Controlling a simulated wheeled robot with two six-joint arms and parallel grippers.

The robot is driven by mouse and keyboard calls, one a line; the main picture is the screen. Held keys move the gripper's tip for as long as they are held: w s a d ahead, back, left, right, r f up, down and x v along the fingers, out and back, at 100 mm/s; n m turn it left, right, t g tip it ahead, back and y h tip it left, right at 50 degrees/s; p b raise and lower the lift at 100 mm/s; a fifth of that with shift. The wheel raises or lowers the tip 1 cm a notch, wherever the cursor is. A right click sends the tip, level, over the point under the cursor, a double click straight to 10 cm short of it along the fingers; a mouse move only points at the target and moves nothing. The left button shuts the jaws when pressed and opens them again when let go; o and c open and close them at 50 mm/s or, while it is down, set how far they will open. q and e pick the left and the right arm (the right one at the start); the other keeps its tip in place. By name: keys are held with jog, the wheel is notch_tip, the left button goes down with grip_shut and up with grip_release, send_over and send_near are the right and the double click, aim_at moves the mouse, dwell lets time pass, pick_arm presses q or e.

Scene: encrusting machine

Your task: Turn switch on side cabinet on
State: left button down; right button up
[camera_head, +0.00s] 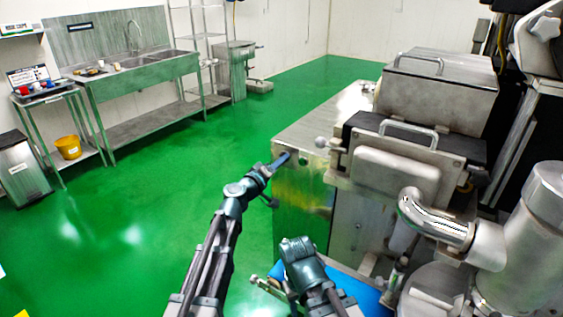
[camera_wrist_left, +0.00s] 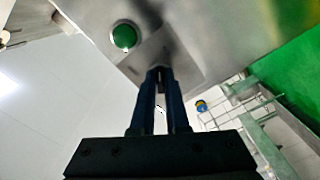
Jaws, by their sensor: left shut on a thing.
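The side cabinet (camera_head: 303,195) is a steel box at the middle of the head view, with a flat top. My left gripper (camera_head: 285,157) reaches its side near the upper left corner. In the left wrist view the left fingers (camera_wrist_left: 160,74) are close together against a small plate on the steel face, shut on the switch there. The fingertips hide the switch, so its position cannot be told. A round green button (camera_wrist_left: 124,37) sits beside the fingertips. My right arm is low in the head view; its fingers cannot be made out.
The encrusting machine (camera_head: 400,175) with handled covers and a bent steel pipe (camera_head: 435,222) stands right of the cabinet. A sink bench (camera_head: 140,78) and a side table with a yellow bucket (camera_head: 68,147) stand far left. The green floor (camera_head: 150,200) left of the cabinet is clear.

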pick_arm(q)
jog(key=shift+m, duration=1.6)
jog(key=shift+f, duration=0.1)
jog(key=c, duration=0.9)
grip_release()
jog(key=v, duration=1.4)
jog(key=shift+d, duration=0.1)
